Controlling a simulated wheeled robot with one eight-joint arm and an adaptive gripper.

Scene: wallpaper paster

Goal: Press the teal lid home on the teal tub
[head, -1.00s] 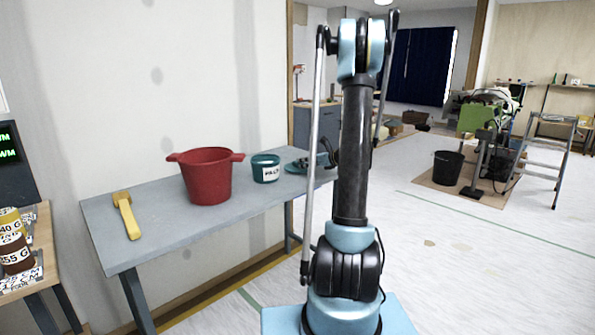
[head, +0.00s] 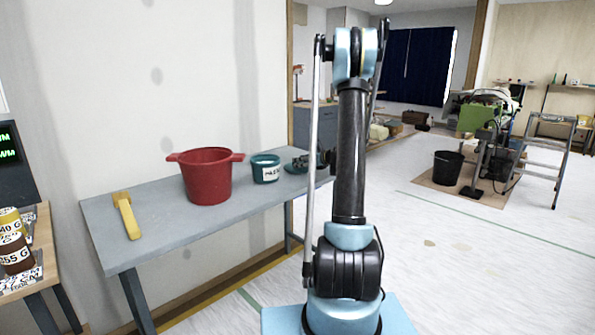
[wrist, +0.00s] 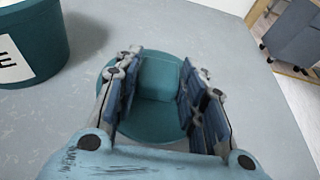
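The teal tub (head: 266,161) stands upright on the grey table with a white label on its front; part of it shows in the wrist view (wrist: 32,30). The teal lid (wrist: 152,128) lies flat on the table to the right of the tub, apart from it. It is round with a block-shaped handle (wrist: 158,78) on top. My gripper (wrist: 160,100) is over the lid with its fingers spread on either side of the handle. A firm hold does not show. In the head view, the lid (head: 297,168) is partly hidden by my gripper.
A red bucket with side handles (head: 207,177) stands left of the tub on the grey table (head: 180,231). A yellow-handled tool (head: 127,216) lies at the table's left end. The wall is close behind. The table's front strip is clear.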

